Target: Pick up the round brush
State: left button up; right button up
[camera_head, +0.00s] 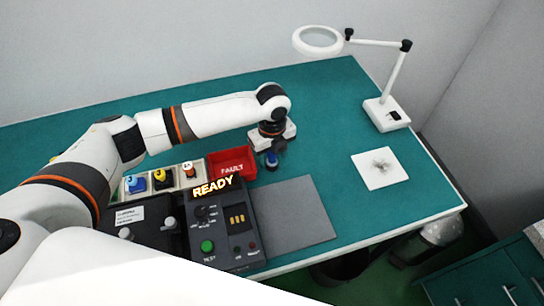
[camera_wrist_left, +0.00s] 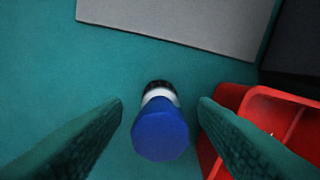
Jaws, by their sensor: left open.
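The round brush shows in the left wrist view as an upright-looking piece with a blue faceted top (camera_wrist_left: 160,131), a white band and a dark end. In the head view its blue part (camera_head: 271,160) stands on the green mat beside the red FAULT bin (camera_head: 233,175). My left gripper (camera_head: 276,146) is over it, pointing down. In the left wrist view the open fingers (camera_wrist_left: 160,103) lie on either side of the brush, with gaps on both sides. My right gripper is not in view.
The red bin (camera_wrist_left: 226,98) is close to the right finger. A grey pad (camera_head: 291,222) and the READY test unit (camera_head: 222,247) lie nearer. A white tile (camera_head: 370,180) and a magnifier lamp (camera_head: 384,115) are at right. The far mat is clear.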

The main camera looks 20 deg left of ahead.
pick_arm(q)
jog(key=shift+f, duration=0.8)
jog(key=c, duration=1.1)
jog(key=shift+o, duration=0.2)
jog(key=shift+r, duration=0.1)
